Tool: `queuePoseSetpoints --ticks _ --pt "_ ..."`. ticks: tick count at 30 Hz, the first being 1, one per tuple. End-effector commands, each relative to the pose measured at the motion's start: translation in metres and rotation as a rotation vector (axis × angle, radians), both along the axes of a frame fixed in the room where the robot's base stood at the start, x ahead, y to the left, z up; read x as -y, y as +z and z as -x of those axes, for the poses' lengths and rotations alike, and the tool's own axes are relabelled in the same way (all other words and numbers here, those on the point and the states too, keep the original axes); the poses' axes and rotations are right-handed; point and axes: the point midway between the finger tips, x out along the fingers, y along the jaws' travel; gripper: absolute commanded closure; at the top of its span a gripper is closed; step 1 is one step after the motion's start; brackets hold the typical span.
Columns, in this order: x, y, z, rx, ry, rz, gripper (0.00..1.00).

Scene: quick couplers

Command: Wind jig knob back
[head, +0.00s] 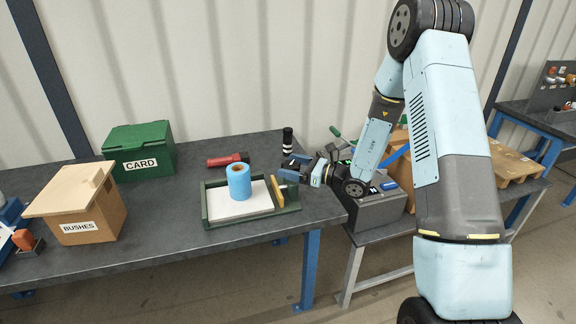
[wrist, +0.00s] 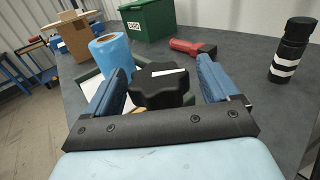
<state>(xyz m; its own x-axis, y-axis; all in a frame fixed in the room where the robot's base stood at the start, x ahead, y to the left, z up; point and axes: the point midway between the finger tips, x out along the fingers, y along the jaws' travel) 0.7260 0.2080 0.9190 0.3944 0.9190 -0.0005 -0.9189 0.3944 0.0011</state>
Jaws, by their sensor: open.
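The jig (head: 208,206) is a green-framed tray on the bench with a white bed, a blue cylinder (head: 238,182) and a yellow-tan jaw plate (head: 264,194) at its right. The black lobed jig knob (wrist: 160,87), with a white mark on top, shows in the wrist view between my gripper's two blue fingers. In the head view the fingers hide most of the knob. My gripper (head: 287,168) is open, reaching in from the right at the jig's right end. Gaps show on both sides of the knob, though I cannot tell whether a finger touches it.
A red torch-like tool (head: 228,160) lies behind the jig. A black bottle with white bands (head: 287,141) stands at the back right. A green CARD box (head: 138,150) and a BUSHES carton (head: 88,205) stand to the left.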

Motion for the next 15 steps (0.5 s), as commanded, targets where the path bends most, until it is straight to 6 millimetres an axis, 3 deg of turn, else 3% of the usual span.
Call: queuePoseSetpoints --ticks 6,15 --pt "-0.019 0.0 -0.008 0.001 0.001 0.0 0.12" --pt "-0.022 0.0 -0.01 0.001 0.0 -0.001 0.12"
